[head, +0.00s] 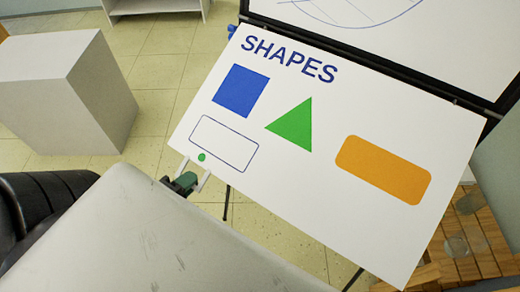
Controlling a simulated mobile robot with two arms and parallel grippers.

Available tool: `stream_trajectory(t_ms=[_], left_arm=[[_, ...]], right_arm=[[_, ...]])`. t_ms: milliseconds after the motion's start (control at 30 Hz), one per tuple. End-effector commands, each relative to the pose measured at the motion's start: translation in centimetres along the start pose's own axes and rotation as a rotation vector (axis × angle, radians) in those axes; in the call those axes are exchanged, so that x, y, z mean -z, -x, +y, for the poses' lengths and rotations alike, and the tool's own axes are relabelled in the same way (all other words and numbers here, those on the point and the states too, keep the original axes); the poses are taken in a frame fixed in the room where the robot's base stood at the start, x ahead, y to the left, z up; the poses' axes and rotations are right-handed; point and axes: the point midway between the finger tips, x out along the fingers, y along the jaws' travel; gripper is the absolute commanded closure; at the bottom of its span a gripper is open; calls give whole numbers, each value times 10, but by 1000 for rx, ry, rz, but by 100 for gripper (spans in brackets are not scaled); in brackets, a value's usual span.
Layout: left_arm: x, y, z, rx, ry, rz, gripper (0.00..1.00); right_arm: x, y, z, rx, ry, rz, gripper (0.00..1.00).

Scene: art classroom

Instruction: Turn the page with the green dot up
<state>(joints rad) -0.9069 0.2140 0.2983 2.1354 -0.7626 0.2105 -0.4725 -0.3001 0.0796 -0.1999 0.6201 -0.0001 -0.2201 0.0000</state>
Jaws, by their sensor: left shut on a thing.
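The white page (254,147) titled "SHAPES" fills the middle of the head view and is tilted in the picture. It carries a blue square, a green triangle, an orange rounded bar and an outlined box. The green dot (202,157) sits at the page's lower left edge, just below the outlined box. My left gripper (195,168) is at that edge, right beside the dot, with its pale fingers on the page border. It is shut on the page. The dot is uncovered. My right gripper does not show.
A dark-framed board (398,67) with a blue line drawing on white borders the page's upper edge. A pale grey block (60,95) stands on the tiled floor at left. Slatted wood (478,235) with clear round items lies at lower right. Thin dark legs show under the page.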

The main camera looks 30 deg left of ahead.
Motion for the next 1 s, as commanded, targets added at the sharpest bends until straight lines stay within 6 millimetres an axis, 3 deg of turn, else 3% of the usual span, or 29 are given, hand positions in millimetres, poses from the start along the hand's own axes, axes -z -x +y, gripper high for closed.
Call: stream_trajectory(t_ms=[633,1000], left_arm=[[0,35,-47,0,-4,2,100],[-1,40,-55,-1,-3,1,100]], right_arm=[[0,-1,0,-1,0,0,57],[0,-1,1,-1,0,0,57]])
